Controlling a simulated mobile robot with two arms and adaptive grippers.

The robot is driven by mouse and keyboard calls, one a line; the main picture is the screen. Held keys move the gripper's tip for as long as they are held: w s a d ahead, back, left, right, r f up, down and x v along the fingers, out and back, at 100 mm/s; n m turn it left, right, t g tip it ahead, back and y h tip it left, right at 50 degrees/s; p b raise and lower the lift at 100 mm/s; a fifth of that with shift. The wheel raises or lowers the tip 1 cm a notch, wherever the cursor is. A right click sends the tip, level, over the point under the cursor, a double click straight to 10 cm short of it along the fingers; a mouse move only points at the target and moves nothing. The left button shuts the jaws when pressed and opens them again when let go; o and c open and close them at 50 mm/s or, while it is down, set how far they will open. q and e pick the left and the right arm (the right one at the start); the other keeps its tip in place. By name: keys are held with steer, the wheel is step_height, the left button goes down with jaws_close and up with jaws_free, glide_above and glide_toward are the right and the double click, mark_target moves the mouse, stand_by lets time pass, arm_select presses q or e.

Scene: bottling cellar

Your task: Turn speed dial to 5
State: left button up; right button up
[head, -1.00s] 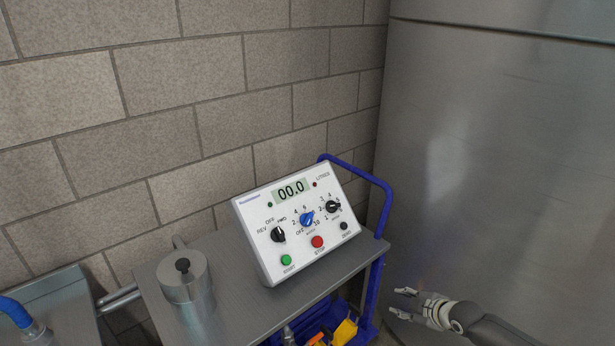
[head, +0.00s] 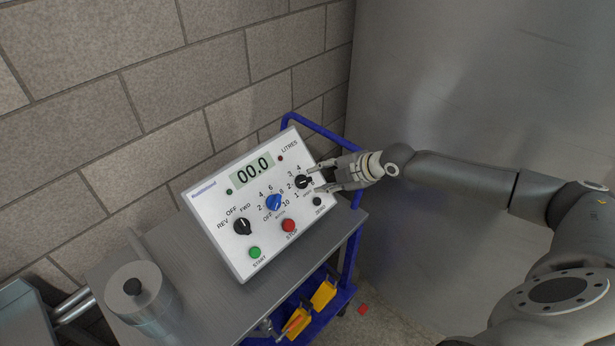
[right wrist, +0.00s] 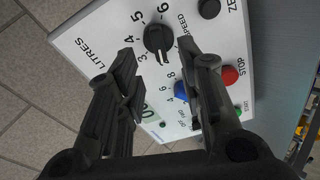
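The speed dial (head: 303,181) is a black knob with a raised bar, at the right of the white control box's sloped face. It also shows in the right wrist view (right wrist: 157,39), beside the word SPEED, with the 5 and 6 marks just above it. Its exact pointer setting is hard to read. My right gripper (head: 316,179) is open, with its two fingers pointing at the dial from the right. In the right wrist view the fingertips (right wrist: 157,52) lie on either side of the dial, with gaps; nothing is held. My left gripper is not in view.
The control box (head: 203,197) stands on a metal cart (head: 215,305) with a blue handle (head: 357,190). A blue dial (head: 274,202), a red stop button (head: 289,225) and a black zero button (head: 317,201) are near the speed dial. A lidded steel cylinder (head: 143,297) stands at left.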

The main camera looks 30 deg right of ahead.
mark_target(306, 181)
steer(key=p+x, duration=0.1)
steer(key=x, duration=0.4)
steer(key=shift+w, duration=0.15)
steer(key=shift+w+a+f, duration=0.1)
steer(key=shift+w+f, duration=0.3)
steer(key=shift+a+f, duration=0.1)
steer(key=shift+a, duration=0.05)
steer(key=c, duration=0.7)
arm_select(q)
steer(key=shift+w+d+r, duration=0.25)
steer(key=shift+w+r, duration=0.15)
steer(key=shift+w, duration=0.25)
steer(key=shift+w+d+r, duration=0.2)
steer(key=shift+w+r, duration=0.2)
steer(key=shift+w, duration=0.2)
arm_select(e)
jaws_close()
